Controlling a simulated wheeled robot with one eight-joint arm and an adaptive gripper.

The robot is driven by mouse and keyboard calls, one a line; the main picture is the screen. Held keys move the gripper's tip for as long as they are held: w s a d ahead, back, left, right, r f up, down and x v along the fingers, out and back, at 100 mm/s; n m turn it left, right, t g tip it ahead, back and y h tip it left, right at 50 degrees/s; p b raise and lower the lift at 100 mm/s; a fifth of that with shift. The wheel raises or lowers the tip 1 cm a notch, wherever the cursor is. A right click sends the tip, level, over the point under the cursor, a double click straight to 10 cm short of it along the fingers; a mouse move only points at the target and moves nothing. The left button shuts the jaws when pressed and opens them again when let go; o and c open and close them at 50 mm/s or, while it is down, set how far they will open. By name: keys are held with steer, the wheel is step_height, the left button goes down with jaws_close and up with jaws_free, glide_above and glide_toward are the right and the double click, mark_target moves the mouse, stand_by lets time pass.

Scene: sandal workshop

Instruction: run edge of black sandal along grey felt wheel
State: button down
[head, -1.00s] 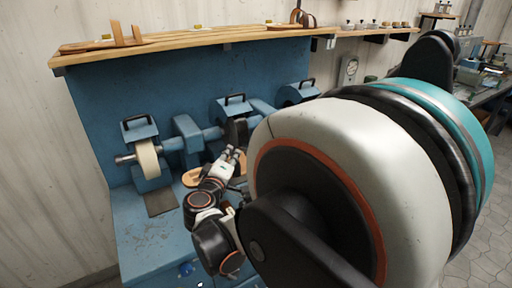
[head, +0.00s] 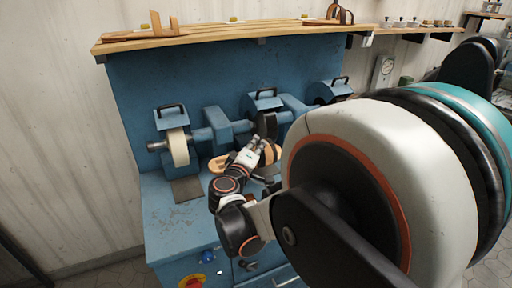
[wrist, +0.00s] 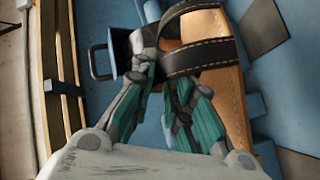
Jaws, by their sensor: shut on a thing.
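The black sandal shows in the wrist view as a tan sole (wrist: 225,100) with black, pale-stitched straps (wrist: 200,58). My gripper (wrist: 165,78) is shut on it near the straps; the exact contact is partly hidden by the fingers. In the head view, my gripper (head: 260,145) is in front of the middle wheel of the blue machine, with a tan part of the sandal (head: 272,153) beside it. This middle wheel (head: 268,125) looks dark grey. A cream wheel (head: 179,148) is on the left. I cannot tell whether the sandal touches a wheel.
The blue machine's bench (head: 180,225) has bare room at the left front. A tan sole-like piece (head: 218,165) shows left of my gripper. A wooden shelf (head: 220,36) runs above. My large arm links hide the right side. A red and yellow button (head: 194,282) is low on the front.

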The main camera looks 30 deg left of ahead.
steer(key=shift+w+a+r, duration=0.2)
steer(key=shift+w+a, duration=0.3)
steer(key=shift+a, duration=0.1)
stand_by(1.3)
steer(key=shift+w+d+r, duration=0.1)
steer(key=shift+w+d, duration=0.25)
steer(key=shift+d, duration=0.1)
stand_by(0.3)
steer(key=shift+w+d, duration=0.15)
steer(key=shift+d, duration=0.1)
steer(key=shift+d, duration=0.3)
stand_by(0.3)
steer(key=shift+w, duration=0.15)
steer(key=shift+s+a+f+h+b, duration=0.25)
steer(key=shift+a+h+b, duration=0.25)
steer(key=shift+h, duration=0.4)
steer(key=shift+w+d+r+m, duration=0.1)
steer(key=shift+w+d+m, duration=0.2)
steer(key=shift+w+d, duration=0.3)
stand_by(0.5)
steer(key=shift+w+d, duration=0.2)
steer(key=shift+w, duration=0.05)
